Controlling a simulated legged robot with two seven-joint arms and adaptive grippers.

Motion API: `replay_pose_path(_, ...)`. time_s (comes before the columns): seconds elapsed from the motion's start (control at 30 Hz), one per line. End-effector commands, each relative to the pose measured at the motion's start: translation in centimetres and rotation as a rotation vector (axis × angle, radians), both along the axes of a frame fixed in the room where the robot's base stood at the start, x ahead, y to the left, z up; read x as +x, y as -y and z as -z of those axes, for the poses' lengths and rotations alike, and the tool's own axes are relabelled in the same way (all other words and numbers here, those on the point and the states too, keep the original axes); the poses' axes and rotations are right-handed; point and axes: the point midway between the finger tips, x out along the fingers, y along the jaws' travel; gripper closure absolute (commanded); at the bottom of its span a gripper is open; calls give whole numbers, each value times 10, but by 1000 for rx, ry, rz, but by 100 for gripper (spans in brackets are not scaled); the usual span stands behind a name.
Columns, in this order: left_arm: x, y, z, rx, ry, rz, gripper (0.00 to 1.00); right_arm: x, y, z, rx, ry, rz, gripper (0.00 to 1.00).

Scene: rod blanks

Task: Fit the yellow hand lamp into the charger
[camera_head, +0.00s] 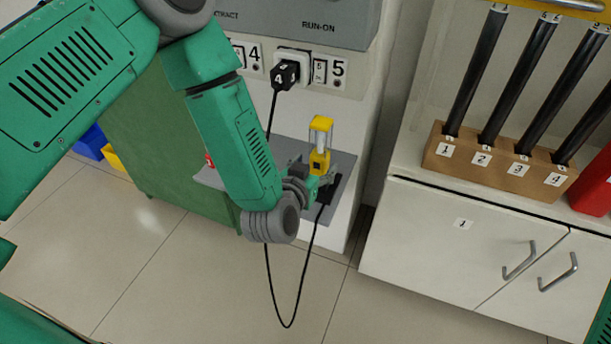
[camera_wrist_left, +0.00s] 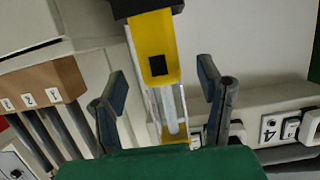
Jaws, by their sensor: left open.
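The yellow hand lamp (camera_head: 321,134) stands upright above a grey shelf, with its clear tube section towards the top. In the left wrist view the lamp (camera_wrist_left: 155,52) appears inverted, and its yellow body meets a black block (camera_wrist_left: 146,6), which looks like the charger. I cannot tell how deep it sits. In the head view a black base with a cable (camera_head: 328,190) shows by the lamp's foot, partly hidden by my arm. My left gripper (camera_head: 308,176) is open, its fingers (camera_wrist_left: 163,86) on either side of the lamp with gaps visible. My right gripper is not in view.
A black plug (camera_head: 285,75) sits in a wall socket at station 4, its cable hanging in a loop below the shelf (camera_head: 342,190). A wooden rack (camera_head: 500,166) of dark rods stands on a white cabinet (camera_head: 450,235) at right. Blue and yellow bins (camera_head: 90,140) are at left.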

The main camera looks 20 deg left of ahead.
Motion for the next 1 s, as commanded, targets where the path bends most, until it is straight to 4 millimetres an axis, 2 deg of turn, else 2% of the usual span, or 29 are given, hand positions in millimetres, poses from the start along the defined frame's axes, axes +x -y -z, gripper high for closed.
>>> replay_pose_path(0.03, -12, 0, -3, 1, -3, 3, 40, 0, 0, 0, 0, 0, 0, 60)
replay_pose_path(0.2, -46, -1, -13, 1, -3, 2, 40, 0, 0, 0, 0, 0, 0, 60)
replay_pose_path(0.4, -71, -1, -21, 0, -1, 2, 40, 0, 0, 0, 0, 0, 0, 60)
replay_pose_path(0.57, -78, -2, -24, 1, 1, 0, 40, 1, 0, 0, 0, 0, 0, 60)
replay_pose_path(1.0, -78, -2, -24, 1, 1, 0, 40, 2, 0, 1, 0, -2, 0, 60)
